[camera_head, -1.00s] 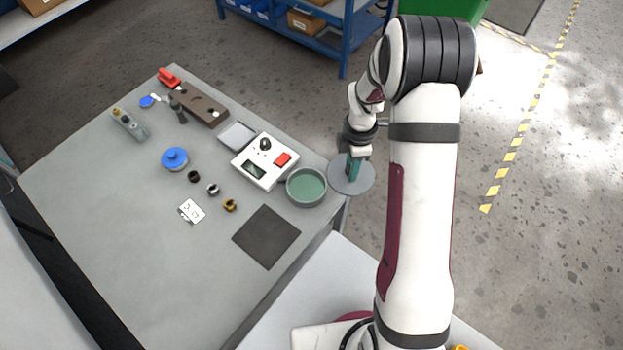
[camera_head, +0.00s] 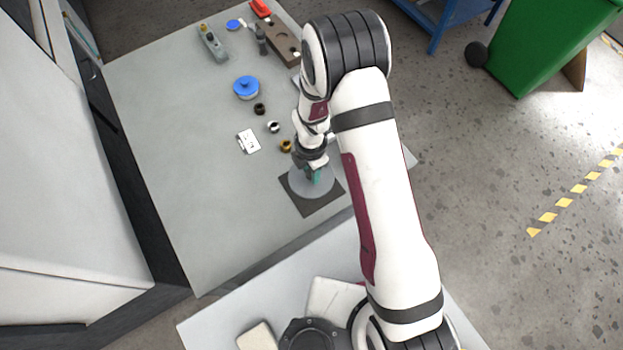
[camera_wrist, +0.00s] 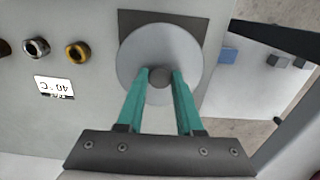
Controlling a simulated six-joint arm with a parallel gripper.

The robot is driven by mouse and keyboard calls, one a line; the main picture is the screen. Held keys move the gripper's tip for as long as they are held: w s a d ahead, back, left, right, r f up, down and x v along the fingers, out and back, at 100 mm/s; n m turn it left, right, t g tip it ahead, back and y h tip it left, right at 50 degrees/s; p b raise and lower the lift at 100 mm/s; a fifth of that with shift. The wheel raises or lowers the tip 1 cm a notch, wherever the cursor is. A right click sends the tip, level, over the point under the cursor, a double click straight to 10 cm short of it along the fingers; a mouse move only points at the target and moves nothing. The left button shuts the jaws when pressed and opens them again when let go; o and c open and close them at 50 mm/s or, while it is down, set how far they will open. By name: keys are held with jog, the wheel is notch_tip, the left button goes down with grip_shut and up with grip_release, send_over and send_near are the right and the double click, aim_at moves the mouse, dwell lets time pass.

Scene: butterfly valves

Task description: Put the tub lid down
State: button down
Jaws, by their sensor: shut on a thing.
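The tub lid (camera_head: 304,186) is a round, pale grey disc. In the head view it is over the dark square mat (camera_head: 324,204) near the table's front right edge. In the wrist view the lid (camera_wrist: 134,62) covers much of the mat (camera_wrist: 128,17), with mat corners showing round it. My gripper (camera_wrist: 160,78) is shut on the lid's small round knob (camera_wrist: 160,77) with its green fingers. The gripper also shows in the head view (camera_head: 314,176). I cannot tell whether the lid touches the mat. The tub is hidden behind my arm.
A brass ring (camera_head: 286,146), a steel ring (camera_head: 273,127) and a dark ring (camera_head: 260,109) stand left of the mat, near a white label card (camera_head: 248,141). A blue-lidded pot (camera_head: 247,88) is farther back. The table's front left is clear.

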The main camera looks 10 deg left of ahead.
notch_tip(320, 180, down, 5)
jog(key=shift+f, duration=0.15)
jog(key=shift+f, duration=0.1)
jog(key=c, duration=0.6)
grip_release()
jog(key=shift+o, duration=0.2)
